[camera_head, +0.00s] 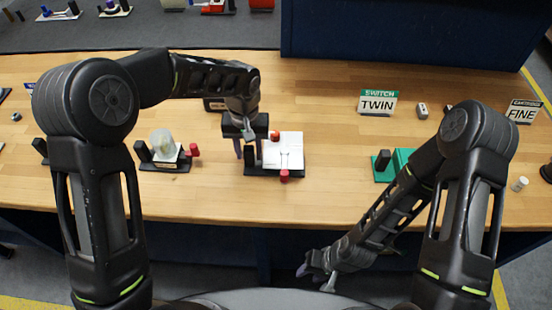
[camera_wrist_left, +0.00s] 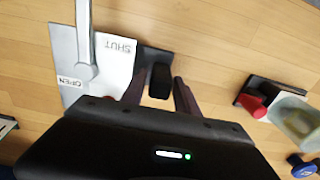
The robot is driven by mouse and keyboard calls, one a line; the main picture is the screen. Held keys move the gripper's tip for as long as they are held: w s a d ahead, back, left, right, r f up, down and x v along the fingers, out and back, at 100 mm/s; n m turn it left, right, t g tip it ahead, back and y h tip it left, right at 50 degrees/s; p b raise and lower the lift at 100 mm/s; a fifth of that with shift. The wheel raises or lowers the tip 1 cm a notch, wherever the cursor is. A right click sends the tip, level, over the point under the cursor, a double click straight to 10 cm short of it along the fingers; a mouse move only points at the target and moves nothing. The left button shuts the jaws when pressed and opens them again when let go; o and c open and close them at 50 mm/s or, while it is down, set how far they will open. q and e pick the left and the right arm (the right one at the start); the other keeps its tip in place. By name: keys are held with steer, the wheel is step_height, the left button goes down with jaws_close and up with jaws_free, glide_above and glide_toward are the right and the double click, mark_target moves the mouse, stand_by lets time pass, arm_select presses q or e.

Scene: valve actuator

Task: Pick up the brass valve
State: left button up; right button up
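No clearly brass-coloured valve can be made out. In the head view, my left gripper (camera_head: 248,152) points down at the left end of a black stand with a white plate (camera_head: 284,150). In the left wrist view, this plate (camera_wrist_left: 112,72) is marked OPEN and SHUT and bears a silver lever (camera_wrist_left: 86,45). My left gripper (camera_wrist_left: 160,92) is open, with a black upright block (camera_wrist_left: 160,80) between its fingers and gaps at its sides. A red knob (camera_head: 285,175) is at the stand's front. My right gripper (camera_head: 316,277) hangs below the table's front edge, fingers apart and empty.
Left of the stand is another fixture with a clear dome (camera_head: 162,143) and red knob (camera_head: 194,150). A green fixture (camera_head: 392,164) stands right, partly behind my right arm. The table (camera_head: 335,160) is clear between the stand and green fixture.

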arm_select(q)
steer(key=shift+c, duration=0.6)
jaws_close()
stand_by(1.2)
